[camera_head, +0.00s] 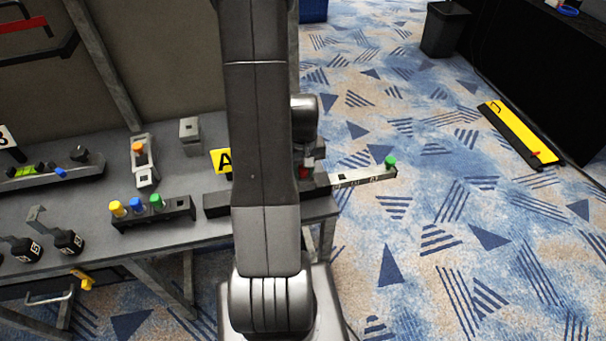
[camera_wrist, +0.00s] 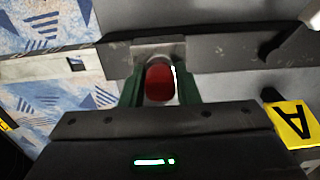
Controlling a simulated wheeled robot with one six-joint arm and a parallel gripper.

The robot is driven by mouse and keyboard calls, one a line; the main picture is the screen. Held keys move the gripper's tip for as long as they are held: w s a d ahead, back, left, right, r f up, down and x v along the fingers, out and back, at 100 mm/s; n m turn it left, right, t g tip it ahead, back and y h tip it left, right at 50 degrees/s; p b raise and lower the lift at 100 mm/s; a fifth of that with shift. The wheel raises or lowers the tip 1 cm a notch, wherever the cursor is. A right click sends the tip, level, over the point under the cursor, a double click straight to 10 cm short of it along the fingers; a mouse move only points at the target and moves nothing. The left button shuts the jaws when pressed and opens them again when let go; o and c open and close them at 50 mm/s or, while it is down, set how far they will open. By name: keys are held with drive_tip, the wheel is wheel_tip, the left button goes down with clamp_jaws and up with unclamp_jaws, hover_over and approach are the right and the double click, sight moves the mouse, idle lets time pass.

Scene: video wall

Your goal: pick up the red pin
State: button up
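The red pin (camera_wrist: 159,84) sits between the two green fingers of my gripper (camera_wrist: 160,88) in the wrist view. A finger stands close on each side of it; I cannot tell whether they touch it. The pin's lower part is hidden. Behind it in that view is a grey bar or holder (camera_wrist: 115,58). In the head view only a small red patch, likely the pin (camera_head: 305,173), shows beside my arm, near the bar that sticks out past the table's right end. My gripper is mostly hidden there by my arm.
A yellow sign marked A (camera_head: 221,161), also in the wrist view (camera_wrist: 294,124), stands close by. A green pin (camera_head: 390,161) stands on the bar's far end. A rack with yellow, blue and green pins (camera_head: 155,214) is on the grey table (camera_head: 105,190).

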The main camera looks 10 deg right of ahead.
drive_tip(key=c, duration=0.3)
drive_tip(key=shift+c, duration=0.2)
wheel_tip(320, 180, up, 10)
idle(0.4)
